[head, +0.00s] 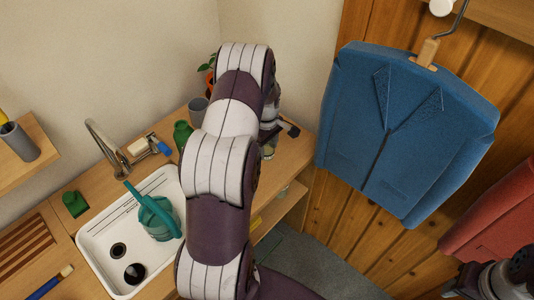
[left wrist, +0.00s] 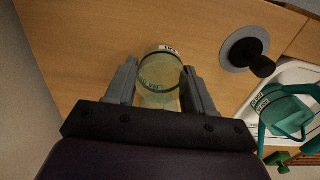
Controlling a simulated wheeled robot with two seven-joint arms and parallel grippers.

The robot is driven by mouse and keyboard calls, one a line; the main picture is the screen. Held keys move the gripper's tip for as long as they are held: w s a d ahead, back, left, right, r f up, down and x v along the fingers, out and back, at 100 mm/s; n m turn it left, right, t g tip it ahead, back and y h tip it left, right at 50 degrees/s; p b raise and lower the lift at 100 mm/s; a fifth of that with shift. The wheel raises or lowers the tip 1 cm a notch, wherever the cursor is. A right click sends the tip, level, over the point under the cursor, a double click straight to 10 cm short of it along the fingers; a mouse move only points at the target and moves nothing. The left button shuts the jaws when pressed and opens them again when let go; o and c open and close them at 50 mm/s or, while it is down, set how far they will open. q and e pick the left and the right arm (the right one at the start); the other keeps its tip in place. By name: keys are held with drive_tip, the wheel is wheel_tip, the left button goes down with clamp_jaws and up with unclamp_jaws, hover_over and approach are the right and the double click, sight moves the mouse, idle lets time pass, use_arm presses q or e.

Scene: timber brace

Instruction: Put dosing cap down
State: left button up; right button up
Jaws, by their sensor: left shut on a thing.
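The dosing cap (left wrist: 160,72) is a clear, slightly greenish cup with dark markings near its rim. My left gripper (left wrist: 160,90) is shut on it, one finger on each side. In the head view the left gripper (head: 272,130) is over the right end of the wooden counter, partly hidden behind my left arm. The cap also shows there, small, below the fingers (head: 268,152). I cannot tell whether its base touches the counter. Part of my right arm's end shows at the lower right of the head view, its fingers not clear.
A grey disc with a black knob (left wrist: 243,52) lies on the counter (left wrist: 100,35) near the cap. A white sink (head: 95,240) holds a teal watering can (head: 160,218). A green bottle (head: 182,135) and grey cup (head: 198,110) stand behind my arm. A blue jacket (head: 400,130) hangs right.

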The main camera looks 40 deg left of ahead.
sight(266, 155)
use_arm(q)
wheel_tip(266, 155, down, 4)
drive_tip(key=shift+r, duration=0.1)
drive_tip(key=shift+f, duration=0.35)
drive_tip(key=o, duration=1)
drive_tip(key=shift+r, duration=0.1)
